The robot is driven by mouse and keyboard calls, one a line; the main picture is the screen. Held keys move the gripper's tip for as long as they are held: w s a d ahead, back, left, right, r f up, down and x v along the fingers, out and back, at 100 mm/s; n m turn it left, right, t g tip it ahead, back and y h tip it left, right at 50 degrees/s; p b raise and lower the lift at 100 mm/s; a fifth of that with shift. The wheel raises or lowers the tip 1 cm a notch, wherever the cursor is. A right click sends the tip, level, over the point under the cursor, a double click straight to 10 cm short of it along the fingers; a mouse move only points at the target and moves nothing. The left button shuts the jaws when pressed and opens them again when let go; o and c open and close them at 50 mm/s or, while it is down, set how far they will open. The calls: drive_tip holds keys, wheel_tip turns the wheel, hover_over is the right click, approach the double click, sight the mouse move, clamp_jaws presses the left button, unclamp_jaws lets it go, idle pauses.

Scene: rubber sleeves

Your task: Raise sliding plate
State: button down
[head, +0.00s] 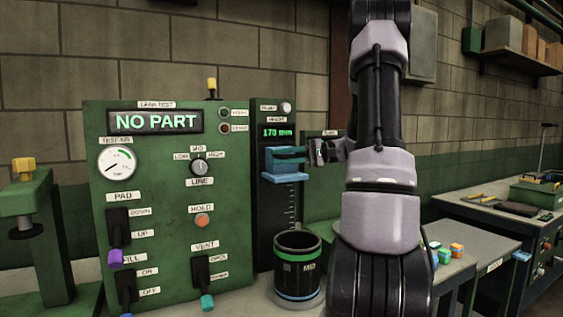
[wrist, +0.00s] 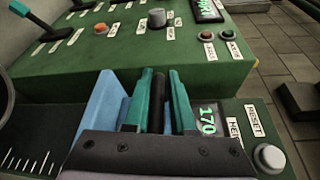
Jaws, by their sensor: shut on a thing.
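The blue sliding plate (head: 285,177) sits on the upper part of a black scale column, below a green display (head: 277,132) reading 170 mm. It also shows in the wrist view (wrist: 104,108), beside my fingers. My gripper (head: 289,154) reaches in from the right at the plate. In the wrist view my teal fingers (wrist: 162,100) are shut on a dark bar (wrist: 157,88), which looks like the plate's handle. Where the bar joins the plate is hidden.
A green panel (head: 185,280) with levers and a gauge stands left of the column, reading NO PART. A black cylindrical cup (head: 297,267) stands below the plate. A reset button (wrist: 269,157) is near my gripper. Small colored blocks (head: 444,256) lie on the right bench.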

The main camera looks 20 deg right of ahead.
drive_tip(key=shift+r, duration=0.1)
drive_tip(key=c, duration=0.8)
unclamp_jaws()
drive_tip(key=shift+c, duration=0.2)
drive_tip(key=f+v, duration=0.1)
drive_tip(key=v, duration=0.9)
drive_tip(key=shift+s+d+r, duration=0.15)
drive_tip(key=shift+d+r, duration=0.25)
drive_tip(key=shift+r, duration=0.1)
drive_tip(key=s+a+g+h, duration=0.1)
drive_tip(key=a, duration=0.2)
drive_tip(key=a+g, duration=0.1)
drive_tip(key=a, duration=0.1)
drive_tip(key=s+a+n+g+h, duration=0.1)
drive_tip(key=a, duration=0.2)
drive_tip(key=shift+s+a+h, duration=0.3)
drive_tip(key=shift+s, duration=0.05)
drive_tip(key=s+a+n+t+h, duration=0.1)
drive_tip(key=s+a+t+h, duration=0.3)
drive_tip(key=s+a+h, duration=0.7)
drive_tip(key=s, duration=0.3)
drive_tip(key=shift+a+r, duration=0.25)
drive_tip(key=shift+r, duration=0.05)
